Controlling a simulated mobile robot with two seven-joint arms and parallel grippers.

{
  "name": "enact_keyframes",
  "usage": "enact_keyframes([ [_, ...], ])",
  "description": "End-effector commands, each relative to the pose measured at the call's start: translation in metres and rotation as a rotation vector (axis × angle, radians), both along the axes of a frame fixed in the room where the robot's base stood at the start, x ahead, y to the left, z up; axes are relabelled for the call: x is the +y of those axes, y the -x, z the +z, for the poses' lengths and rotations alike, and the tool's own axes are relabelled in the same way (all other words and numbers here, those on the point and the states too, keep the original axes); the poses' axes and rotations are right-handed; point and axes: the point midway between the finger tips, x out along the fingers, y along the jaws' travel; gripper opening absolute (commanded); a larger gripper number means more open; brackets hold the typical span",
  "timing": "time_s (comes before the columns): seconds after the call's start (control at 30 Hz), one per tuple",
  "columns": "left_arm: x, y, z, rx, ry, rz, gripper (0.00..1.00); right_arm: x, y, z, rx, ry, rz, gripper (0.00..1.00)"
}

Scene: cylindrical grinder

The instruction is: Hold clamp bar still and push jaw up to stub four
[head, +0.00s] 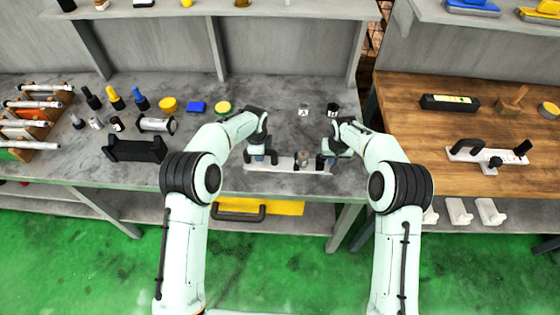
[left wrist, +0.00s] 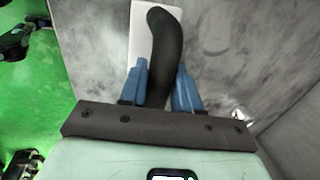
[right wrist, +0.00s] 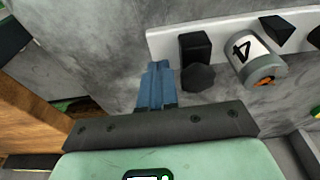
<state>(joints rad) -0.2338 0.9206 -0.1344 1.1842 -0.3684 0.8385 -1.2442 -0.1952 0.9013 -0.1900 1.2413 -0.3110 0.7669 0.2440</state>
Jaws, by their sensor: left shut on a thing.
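The clamp bar (head: 285,166) is a long white bar lying on the grey bench, with a black curved handle at its left end. My left gripper (left wrist: 160,92) has its blue fingers on both sides of that handle (left wrist: 165,45) and is shut on it. Stub four (right wrist: 250,60), a grey cylinder marked 4 with an orange spot on its end, is at the bar. The black jaw (right wrist: 195,47), with a dark knob, is beside it; a gap shows between them. My right gripper (right wrist: 155,88) has its fingers together, empty, close beside the jaw on the side away from the stub.
Two small cylinders (head: 304,110) stand behind the bar. A black cradle (head: 135,149), several tools and a rack (head: 35,120) are on the left. A wooden table (head: 450,135) on the right carries another white bar with black fittings (head: 487,154). Bare bench lies around the bar.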

Motion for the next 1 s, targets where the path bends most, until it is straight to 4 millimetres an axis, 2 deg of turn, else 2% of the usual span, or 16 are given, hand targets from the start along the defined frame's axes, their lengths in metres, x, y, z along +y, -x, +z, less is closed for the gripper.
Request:
enact_keyframes([
  [1.0, 0.0, -0.001, 0.002, -0.004, 0.001, 0.001, 0.0, 0.0, 0.0, -0.015, 0.0, 0.0, -0.001, 0.0],
])
